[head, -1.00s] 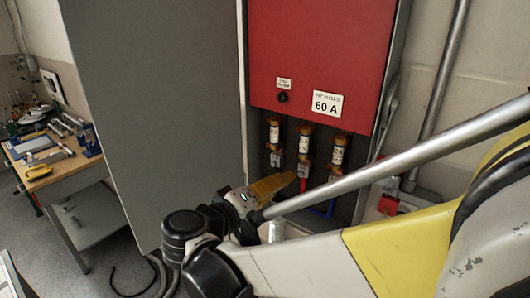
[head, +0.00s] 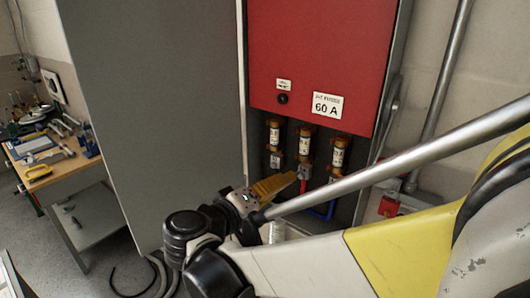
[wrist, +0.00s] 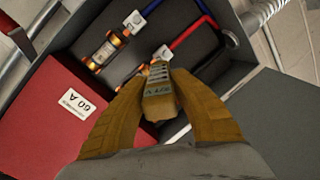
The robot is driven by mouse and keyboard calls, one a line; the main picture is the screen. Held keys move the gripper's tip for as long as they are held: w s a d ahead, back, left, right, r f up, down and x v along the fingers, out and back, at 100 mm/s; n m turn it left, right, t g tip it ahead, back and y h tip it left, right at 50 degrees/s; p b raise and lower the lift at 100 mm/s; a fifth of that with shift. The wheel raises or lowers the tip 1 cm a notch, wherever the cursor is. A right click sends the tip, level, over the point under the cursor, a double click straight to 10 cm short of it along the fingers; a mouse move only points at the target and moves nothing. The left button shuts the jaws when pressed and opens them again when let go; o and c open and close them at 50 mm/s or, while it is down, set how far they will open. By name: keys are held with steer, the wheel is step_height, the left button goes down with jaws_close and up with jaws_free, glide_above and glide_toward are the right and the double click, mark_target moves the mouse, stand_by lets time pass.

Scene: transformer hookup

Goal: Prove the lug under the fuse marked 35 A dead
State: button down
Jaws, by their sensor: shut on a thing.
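Three fuses with brass-coloured ends stand in a row in the cabinet: left (head: 274,134), middle (head: 304,144) and right (head: 338,156). Their markings are too small to read. Lugs sit under them: left (head: 275,160), middle (head: 304,172) with a red cable, and right (head: 333,181), by a blue cable. My gripper (head: 291,179), with orange fingers, is in front of the lower middle of the row. In the wrist view it is shut on a small tan and grey tester (wrist: 158,98), whose front end points at the fuse bay and hides part of it.
A red cover (head: 320,55) marked 60 A hangs above the fuses. A grey door panel (head: 155,120) stands open at the left. A metal conduit (head: 440,90) runs up the right wall. A workbench with tools (head: 55,165) is far left.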

steer(key=shift+w+d, duration=0.3)
steer(key=shift+w, duration=0.1)
stand_by(1.3)
steer(key=f+v, duration=0.1)
steer(key=v, duration=0.6)
steer(key=shift+f+b, duration=0.15)
steer(key=shift+b, duration=0.25)
